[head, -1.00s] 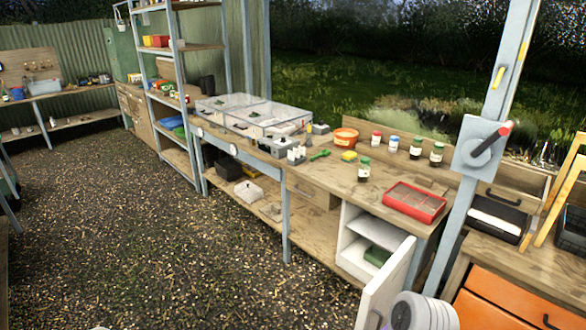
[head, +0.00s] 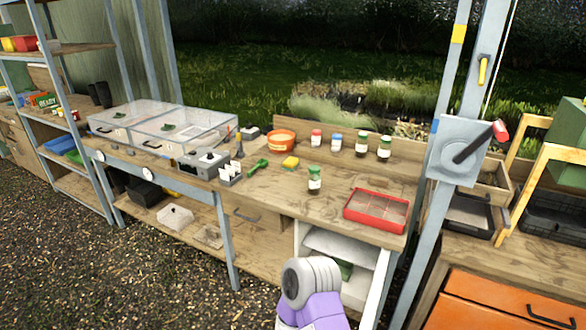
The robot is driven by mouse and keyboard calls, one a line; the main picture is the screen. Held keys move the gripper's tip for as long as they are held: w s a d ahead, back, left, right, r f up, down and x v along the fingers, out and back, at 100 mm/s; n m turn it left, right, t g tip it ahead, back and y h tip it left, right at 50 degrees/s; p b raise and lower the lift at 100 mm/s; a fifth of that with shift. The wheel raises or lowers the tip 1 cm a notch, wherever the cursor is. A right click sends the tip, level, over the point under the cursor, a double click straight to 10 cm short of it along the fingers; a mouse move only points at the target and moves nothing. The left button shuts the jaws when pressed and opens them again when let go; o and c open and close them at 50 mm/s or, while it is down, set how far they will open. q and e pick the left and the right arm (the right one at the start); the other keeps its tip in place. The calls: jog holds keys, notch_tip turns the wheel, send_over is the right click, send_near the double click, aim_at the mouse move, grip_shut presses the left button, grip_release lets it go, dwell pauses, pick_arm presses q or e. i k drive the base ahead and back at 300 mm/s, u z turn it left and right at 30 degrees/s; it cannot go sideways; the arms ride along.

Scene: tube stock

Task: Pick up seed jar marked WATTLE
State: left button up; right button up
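Several small seed jars with white labels stand on the wooden bench. A green-lidded jar (head: 314,180) stands forward, apart from the others. Behind it, along the back, are a red-lidded jar (head: 316,139), a blue-lidded jar (head: 336,142), a green-lidded jar (head: 362,145) and another green-lidded jar (head: 384,148). The labels are too small to read, so I cannot tell which is marked WATTLE. Part of my own arm shows at the bottom centre, below the bench front. Neither gripper is in view.
The bench (head: 285,205) has clear wood around the front jar. A red tray (head: 376,212) lies to its right; a yellow sponge-like block (head: 290,162), a green scoop (head: 258,168) and an orange bowl (head: 281,141) to its left. A cabinet door (head: 378,285) stands open below.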

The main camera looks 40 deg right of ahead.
aim_at(314, 181)
jog(key=i, duration=2.45)
jog(key=z, duration=1.05)
